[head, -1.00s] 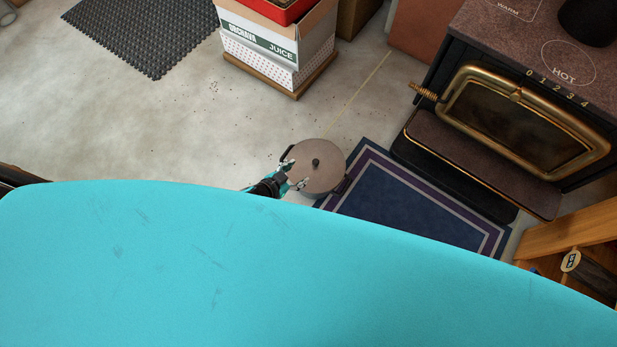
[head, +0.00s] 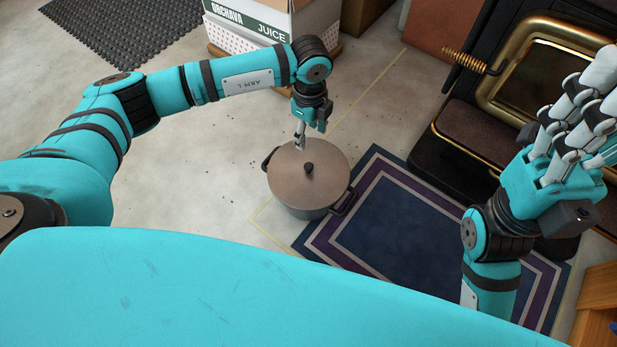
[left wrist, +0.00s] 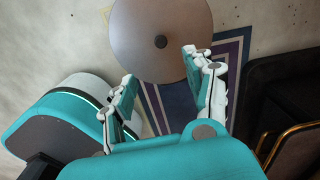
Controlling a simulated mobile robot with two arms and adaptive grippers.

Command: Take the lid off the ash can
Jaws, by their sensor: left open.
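The ash can (head: 305,212) is a dark round pot with side handles, standing on the floor by the rug's corner. Its flat brown lid (head: 285,178) is on it, with a black knob (head: 309,168) in the middle. My left gripper (head: 300,140) is over the lid's far edge, pointing down, apart from the knob. In the left wrist view its two fingers (left wrist: 160,68) are spread and empty, with the lid (left wrist: 185,22) and knob (left wrist: 161,41) just beyond the tips. My right gripper (head: 575,120) is raised at the right, away from the can; its fingertips are partly cut off.
A blue bordered rug (head: 400,225) lies right of the can. The stove (head: 490,120) with a brass-framed door stands behind it. A juice box (head: 255,30) is at the back, near a black mat (head: 120,35). Floor left of the can is clear.

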